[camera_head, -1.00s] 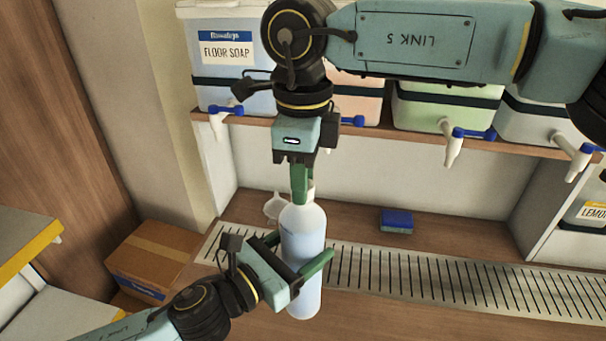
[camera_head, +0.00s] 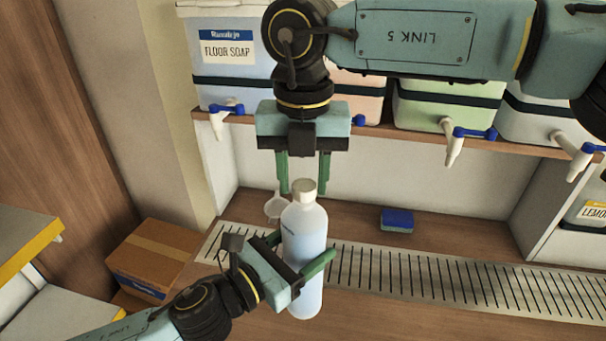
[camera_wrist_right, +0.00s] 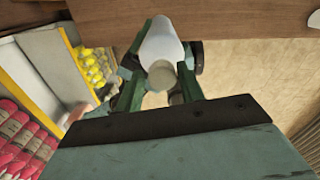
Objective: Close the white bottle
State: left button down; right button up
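The white bottle (camera_head: 304,222) stands upright, with pale blue contents, at the front edge of the grated counter. A white cap (camera_head: 304,189) sits on its neck; whether it is fully tight I cannot tell. My left gripper (camera_head: 301,252) is shut around the bottle's body from the left. My right gripper (camera_head: 304,184) points down from above, its two green fingers apart on either side of the cap with gaps between. In the right wrist view the cap (camera_wrist_right: 162,75) and the bottle (camera_wrist_right: 162,42) lie between the open fingers (camera_wrist_right: 160,92).
A white funnel (camera_head: 275,207) is behind the bottle to the left. A blue sponge (camera_head: 397,220) lies on the counter to the right. Detergent drums with taps (camera_head: 455,145) stand on the shelf behind. A cardboard box (camera_head: 156,258) is at the lower left. The metal grate (camera_head: 430,278) is clear.

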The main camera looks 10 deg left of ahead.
jog(key=o, duration=0.3)
jog(key=shift+r, duration=0.1)
notch_tip(320, 180, up, 12)
dwell(0.4)
dwell(0.5)
